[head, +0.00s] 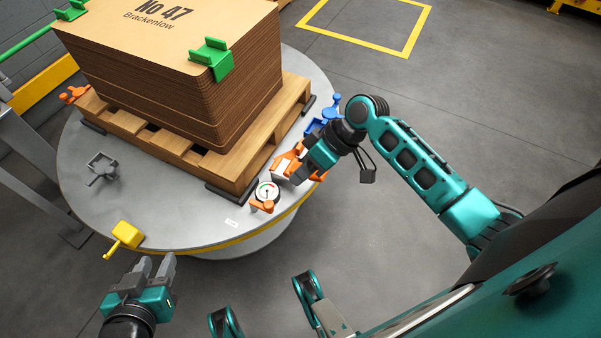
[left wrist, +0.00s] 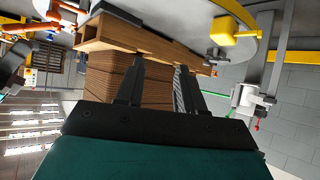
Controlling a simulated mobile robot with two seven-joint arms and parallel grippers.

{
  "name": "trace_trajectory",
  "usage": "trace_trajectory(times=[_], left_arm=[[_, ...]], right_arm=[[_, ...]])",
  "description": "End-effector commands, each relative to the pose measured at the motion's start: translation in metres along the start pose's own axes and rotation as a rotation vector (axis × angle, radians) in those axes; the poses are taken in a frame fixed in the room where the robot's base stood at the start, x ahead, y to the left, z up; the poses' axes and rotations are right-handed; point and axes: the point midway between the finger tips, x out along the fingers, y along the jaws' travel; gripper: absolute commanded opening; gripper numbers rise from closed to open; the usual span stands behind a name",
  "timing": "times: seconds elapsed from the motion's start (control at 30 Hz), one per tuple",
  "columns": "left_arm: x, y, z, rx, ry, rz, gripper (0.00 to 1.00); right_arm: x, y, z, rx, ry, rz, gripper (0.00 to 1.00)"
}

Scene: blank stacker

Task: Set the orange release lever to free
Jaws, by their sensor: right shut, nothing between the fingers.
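The orange lever unit (head: 284,164), with a pale label plate, sits at the right rim of the round grey turntable (head: 180,222). My right gripper (head: 297,178) is shut and empty, low over this unit; whether it touches is unclear. The gripper hides part of the unit, so I cannot tell the lever's setting. My left gripper (head: 153,264) is open and empty at the front left, off the turntable's edge, near a yellow lever (head: 127,235). In the left wrist view, its two fingers (left wrist: 158,78) stand apart with nothing between them.
A round gauge (head: 267,191) on an orange base stands beside the lever unit. A blue fixture (head: 324,118) lies behind my right gripper. A pallet (head: 165,140) of stacked cardboard (head: 190,100) with green corner clips (head: 213,57) fills the turntable's middle. A grey fixture (head: 102,168) stands left.

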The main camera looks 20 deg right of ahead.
Motion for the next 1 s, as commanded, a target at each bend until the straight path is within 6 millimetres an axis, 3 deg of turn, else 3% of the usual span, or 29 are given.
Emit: trace_trajectory(times=[0.03, 0.2, 0.4, 1.0], left_arm=[[0.004, 0.000, 0.006, -0.001, -0.002, 0.001, 0.38], [0.009, 0.002, 0.012, -0.002, -0.011, 0.009, 0.38], [0.012, 0.005, 0.005, -0.001, 0.004, 0.018, 0.38], [0.009, 0.007, -0.002, 0.000, 0.011, 0.021, 0.38]], right_arm=[[0.015, 0.001, 0.001, 0.001, 0.002, -0.004, 0.00], [0.045, 0.001, 0.001, 0.000, 0.001, -0.002, 0.00], [0.067, 0.001, 0.000, 0.000, 0.001, 0.000, 0.00], [0.071, -0.002, 0.000, 0.011, 0.006, 0.006, 0.00]])
